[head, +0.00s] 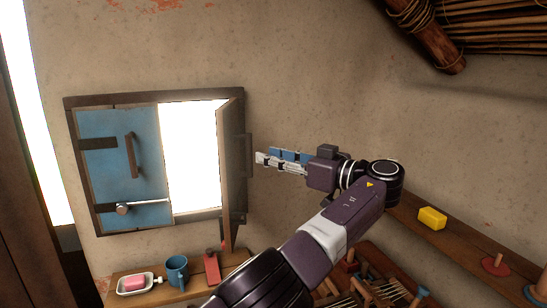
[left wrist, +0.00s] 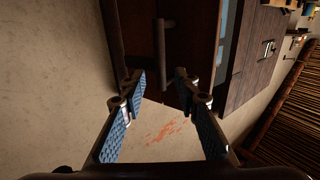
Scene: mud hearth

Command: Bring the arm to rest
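My left gripper (head: 262,158) is raised in front of the wall, just right of the window's open shutter (head: 229,165). Its fingers point left toward the shutter. In the left wrist view the two blue-padded fingers of the left gripper (left wrist: 160,86) stand well apart with nothing between them. A dark panel with a bar handle (left wrist: 161,48) lies beyond the fingertips; I cannot tell the exact gap. My left arm (head: 340,220) is bent, reaching up from the bottom of the head view. My right gripper is not in view.
The blue left shutter (head: 128,170) is closed. Below the window, a shelf (head: 190,292) holds a soap dish (head: 135,290), a blue mug (head: 177,271) and a red bottle (head: 212,267). A right shelf holds a yellow block (head: 432,218). Wall space above the arm is clear.

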